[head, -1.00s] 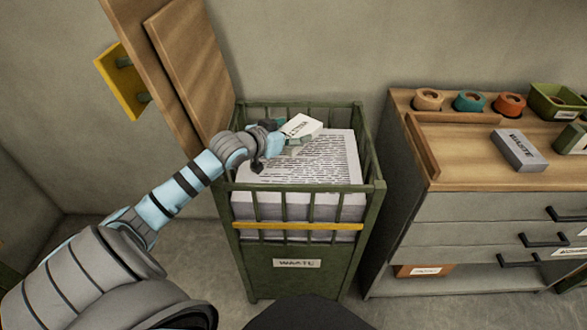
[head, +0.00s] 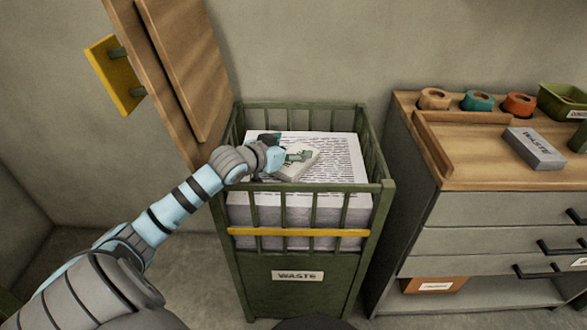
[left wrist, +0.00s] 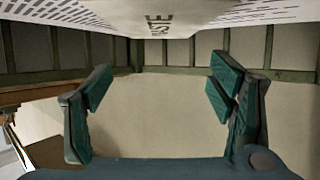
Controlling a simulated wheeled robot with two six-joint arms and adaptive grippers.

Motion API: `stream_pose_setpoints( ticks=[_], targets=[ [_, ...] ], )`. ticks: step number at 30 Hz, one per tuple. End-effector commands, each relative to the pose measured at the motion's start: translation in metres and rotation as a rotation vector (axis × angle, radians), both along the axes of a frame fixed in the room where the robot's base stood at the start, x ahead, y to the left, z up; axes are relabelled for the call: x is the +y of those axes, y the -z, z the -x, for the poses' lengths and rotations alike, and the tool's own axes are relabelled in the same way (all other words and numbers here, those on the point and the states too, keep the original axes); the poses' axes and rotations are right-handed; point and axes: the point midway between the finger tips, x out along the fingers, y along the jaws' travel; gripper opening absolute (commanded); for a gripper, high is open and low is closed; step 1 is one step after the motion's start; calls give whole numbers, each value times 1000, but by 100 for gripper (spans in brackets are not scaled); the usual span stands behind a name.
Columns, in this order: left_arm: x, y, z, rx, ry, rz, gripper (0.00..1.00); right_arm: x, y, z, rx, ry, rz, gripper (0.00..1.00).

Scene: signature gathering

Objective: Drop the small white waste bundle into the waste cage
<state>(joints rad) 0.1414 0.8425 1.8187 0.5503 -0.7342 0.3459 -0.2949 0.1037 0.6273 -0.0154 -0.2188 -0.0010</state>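The small white waste bundle (head: 299,170) lies on the stack of printed paper inside the green waste cage (head: 297,258), in the head view. It also shows at the top of the left wrist view (left wrist: 158,42), with part of its dark lettering visible. My left gripper (head: 298,157) is over the bundle, inside the cage's rim. In the left wrist view my left gripper (left wrist: 160,85) has its fingers spread wide with nothing between them, and the bundle is beyond the fingertips. My right gripper is not in view.
The cage's wooden lid (head: 185,70) stands open at the back left, with a yellow handle plate (head: 115,75). A drawer cabinet (head: 480,218) stands to the right, holding a grey WASTE block (head: 534,150), tape rolls (head: 477,101) and a green bin (head: 562,100). Cage bars surround the paper stack.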

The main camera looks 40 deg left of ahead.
Motion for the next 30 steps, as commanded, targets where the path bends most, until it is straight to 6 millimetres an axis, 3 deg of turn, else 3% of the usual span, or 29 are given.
stream_pose_setpoints(
  ticks=[13, 24, 30],
  targets=[
    [0, -6, 0, 0, 0, -1, 90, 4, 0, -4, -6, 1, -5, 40],
    [0, -89, 1, -3, -1, -1, 90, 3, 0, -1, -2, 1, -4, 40],
    [0, -100, 1, 1, 0, 0, 90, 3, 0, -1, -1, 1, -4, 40]
  ],
)
